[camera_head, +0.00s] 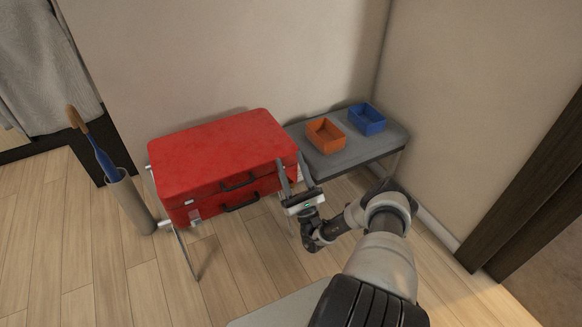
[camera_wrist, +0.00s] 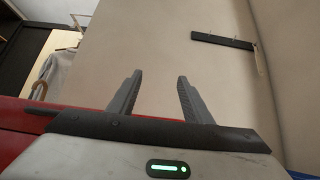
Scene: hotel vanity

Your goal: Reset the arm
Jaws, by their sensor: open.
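My gripper (camera_head: 294,178) is in front of the right end of a closed red suitcase (camera_head: 222,150) in the head view. Its two fingers stand apart with nothing between them. In the wrist view the open gripper (camera_wrist: 156,85) points toward the bare wall, and part of the red suitcase (camera_wrist: 20,140) shows at the left behind it. My arm bends up from the bottom of the head view to the gripper.
A grey bench (camera_head: 345,155) bears an orange box (camera_head: 326,137) and a blue box (camera_head: 367,120) right of the suitcase. An umbrella (camera_head: 92,142) stands in a holder (camera_head: 131,203) at left. A hook rail (camera_wrist: 222,41) hangs on the wall. Floor at lower left is clear.

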